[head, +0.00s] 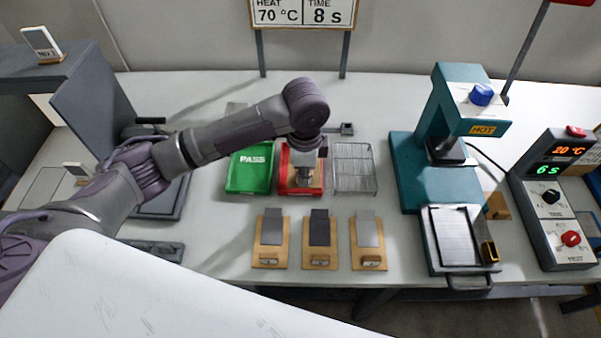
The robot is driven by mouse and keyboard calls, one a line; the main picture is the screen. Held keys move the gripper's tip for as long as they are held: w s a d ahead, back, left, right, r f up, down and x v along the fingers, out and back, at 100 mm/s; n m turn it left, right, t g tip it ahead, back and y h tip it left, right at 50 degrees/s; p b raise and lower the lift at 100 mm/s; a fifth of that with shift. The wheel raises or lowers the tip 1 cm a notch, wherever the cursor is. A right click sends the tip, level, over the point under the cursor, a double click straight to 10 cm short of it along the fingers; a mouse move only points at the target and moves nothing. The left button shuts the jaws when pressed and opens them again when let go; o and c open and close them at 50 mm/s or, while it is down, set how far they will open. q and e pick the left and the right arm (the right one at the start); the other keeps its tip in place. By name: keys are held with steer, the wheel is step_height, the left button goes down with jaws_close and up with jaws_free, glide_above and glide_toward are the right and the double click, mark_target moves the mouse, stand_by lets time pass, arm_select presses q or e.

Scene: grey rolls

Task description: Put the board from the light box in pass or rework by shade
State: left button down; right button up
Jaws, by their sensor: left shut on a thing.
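My left gripper (304,174) points down over the red tray (286,184), with its fingers low inside the rim. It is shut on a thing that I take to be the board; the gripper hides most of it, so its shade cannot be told. The green tray (246,180), marked PASS, stands just left of the red tray and looks empty. The red tray's label is covered by my gripper. The dark grey box (88,97) at the left, probably the light box, is partly hidden behind my left arm. My right gripper is not in view.
A wire basket (354,168) stands right of the red tray. Three sample plates on wooden stands, grey (273,228), dark (319,229) and lighter grey (366,230), are in front. A teal press (408,170) and control box (555,200) stand at the right.

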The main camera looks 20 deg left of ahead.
arm_select(q)
steer(key=w, duration=0.1)
steer(key=w+a+f, duration=0.2)
steer(key=shift+w+f, duration=0.1)
steer(key=shift+w, duration=0.05)
steer(key=shift+f+p, duration=0.4)
steer(key=shift+f, duration=1.65)
steer(key=shift+f, duration=0.15)
steer(key=c, duration=1.5)
jaws_free()
steer(key=shift+o, duration=0.2)
step_height(320, 180, up, 12)
steer(key=shift+r+b, duration=0.15)
steer(key=shift+b, duration=0.2)
